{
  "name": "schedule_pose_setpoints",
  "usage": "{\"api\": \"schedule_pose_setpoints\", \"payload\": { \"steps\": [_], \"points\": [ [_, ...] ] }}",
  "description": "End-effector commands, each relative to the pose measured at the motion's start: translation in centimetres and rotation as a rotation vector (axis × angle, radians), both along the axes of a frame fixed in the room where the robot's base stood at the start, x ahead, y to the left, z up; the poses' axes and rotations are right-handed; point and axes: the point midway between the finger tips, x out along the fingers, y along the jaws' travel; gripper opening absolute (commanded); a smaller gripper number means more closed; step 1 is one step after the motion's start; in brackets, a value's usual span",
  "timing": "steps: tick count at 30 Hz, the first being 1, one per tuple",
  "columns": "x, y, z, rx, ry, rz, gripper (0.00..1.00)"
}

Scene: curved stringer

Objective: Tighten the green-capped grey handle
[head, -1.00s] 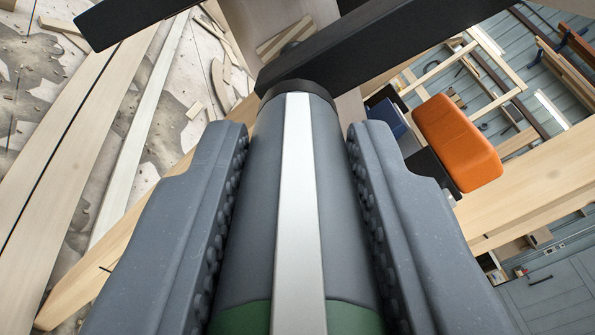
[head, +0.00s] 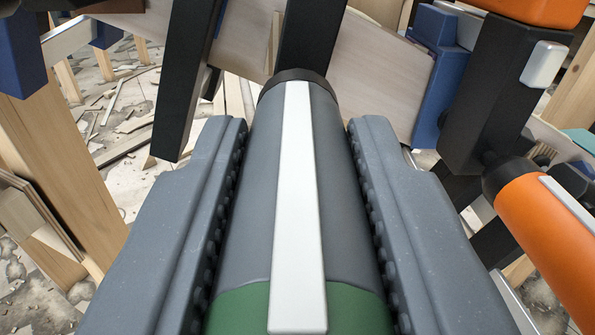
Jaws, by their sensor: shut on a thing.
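The grey handle (head: 260,185) runs up the middle of the head view, with a white stripe along its top and a black collar at its far end. Its green cap (head: 355,312) shows at the bottom edge, partly cut off. My gripper (head: 298,130) has one ridged jaw on each side of the handle and is shut on its grey part. Beyond the collar, a black bar (head: 312,35) meets the handle. The underside of the handle is hidden.
An orange handle (head: 555,255) and black clamp body (head: 500,90) stand close at right. A blue pad (head: 440,75) presses near a pale curved board (head: 365,70). A black bar (head: 185,90) hangs at left, near a wooden post (head: 60,165). Wood scraps litter the floor.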

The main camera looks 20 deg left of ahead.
Motion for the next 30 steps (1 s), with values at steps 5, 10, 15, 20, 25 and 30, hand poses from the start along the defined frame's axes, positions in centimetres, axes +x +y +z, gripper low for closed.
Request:
{"api": "schedule_pose_setpoints", "payload": {
  "steps": [5,10,15,20,25,30],
  "points": [
    [-0.26,0.2,-0.68,0.044,0.034,0.002,0.03],
    [-0.25,0.2,-0.72,0.059,0.041,0.002,0.03],
    [-0.24,0.23,-0.75,0.061,0.042,0.002,0.03],
    [-0.24,0.25,-0.74,0.06,0.041,0.003,0.03],
    [-0.16,0.21,-0.54,0.059,0.036,0.003,0.48],
    [-0.07,0.14,-0.31,0.058,0.032,0.002,0.48]
  ]
}}
